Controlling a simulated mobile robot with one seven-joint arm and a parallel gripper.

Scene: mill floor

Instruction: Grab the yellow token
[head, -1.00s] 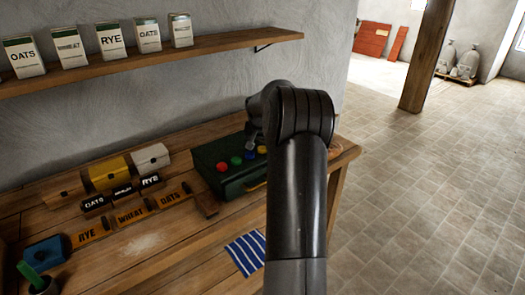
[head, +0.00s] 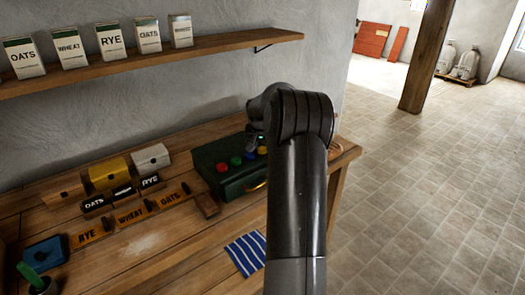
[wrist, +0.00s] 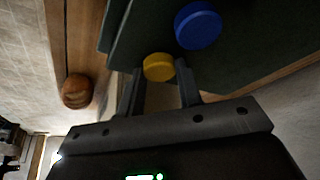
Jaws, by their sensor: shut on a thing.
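The yellow token (wrist: 158,67) is a small round disc. In the wrist view it sits between the fingertips of my gripper (wrist: 160,72), which is shut on it. In the head view the yellow token (head: 262,150) shows at the right end of a row of round tokens on a dark green box (head: 244,184). My gripper is mostly hidden behind my arm there. Whether the token is clear of the box top cannot be told.
The blue token (wrist: 198,25) is close beside the yellow one. Red (head: 222,167) and green (head: 236,162) tokens are further left. Labelled blocks stand on the bench to the left. A striped cloth (head: 246,253) lies in front. A shelf (head: 150,57) holds several packets above.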

